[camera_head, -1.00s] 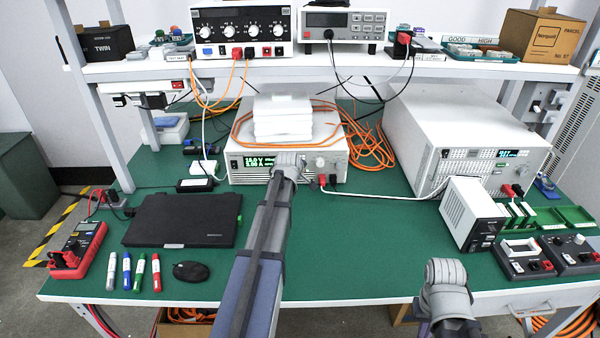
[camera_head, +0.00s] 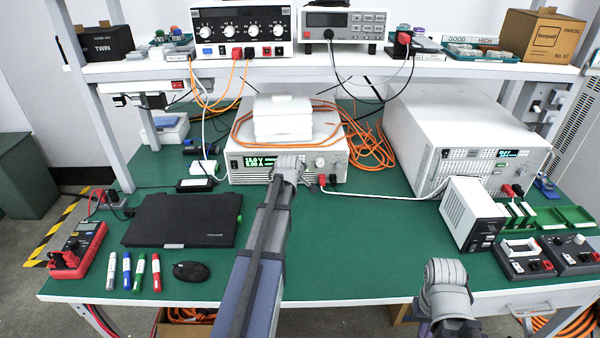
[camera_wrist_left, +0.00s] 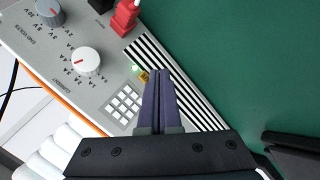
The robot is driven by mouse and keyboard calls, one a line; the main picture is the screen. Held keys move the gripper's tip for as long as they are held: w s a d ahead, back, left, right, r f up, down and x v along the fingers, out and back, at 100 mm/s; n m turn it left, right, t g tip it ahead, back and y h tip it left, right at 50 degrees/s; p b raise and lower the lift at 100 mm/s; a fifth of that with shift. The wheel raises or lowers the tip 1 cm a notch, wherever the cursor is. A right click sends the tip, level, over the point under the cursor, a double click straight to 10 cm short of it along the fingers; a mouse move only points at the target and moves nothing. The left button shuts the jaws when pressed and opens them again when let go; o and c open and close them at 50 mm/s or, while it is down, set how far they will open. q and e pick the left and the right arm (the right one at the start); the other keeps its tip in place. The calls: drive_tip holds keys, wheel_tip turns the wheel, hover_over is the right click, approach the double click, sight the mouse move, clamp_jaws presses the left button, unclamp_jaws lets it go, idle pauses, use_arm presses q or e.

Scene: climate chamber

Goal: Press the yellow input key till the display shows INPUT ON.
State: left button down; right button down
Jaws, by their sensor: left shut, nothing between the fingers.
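The yellow key (camera_wrist_left: 144,77) is small and sits on a grey front panel, beside a lit green lamp (camera_wrist_left: 135,69) and a white keypad (camera_wrist_left: 124,104). My left gripper (camera_wrist_left: 153,73) is shut and empty. Its fingertips are right at the yellow key and partly cover it; I cannot tell whether they touch it. In the head view my left arm reaches the front of the white instrument (camera_head: 236,176), and its wrist hides the gripper and the key. The instrument's green-lit display (camera_head: 259,161) shows a volt and an amp line; any other text is unreadable or hidden.
Two knobs (camera_wrist_left: 86,61) and a red plug (camera_wrist_left: 124,17) stand out from the panel near the fingers. A white stack (camera_head: 283,120) and orange cable (camera_head: 370,145) lie on and beside the instrument. The green bench top (camera_head: 340,250) in front is clear.

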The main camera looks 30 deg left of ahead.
use_arm(q)
drive_tip(key=shift+s+d, duration=0.45)
drive_tip(key=shift+s, duration=0.3)
drive_tip(key=shift+s+d, duration=0.4)
drive_tip(key=shift+s, duration=0.3)
drive_tip(key=shift+s+d, duration=0.45)
drive_tip(key=shift+s, duration=0.3)
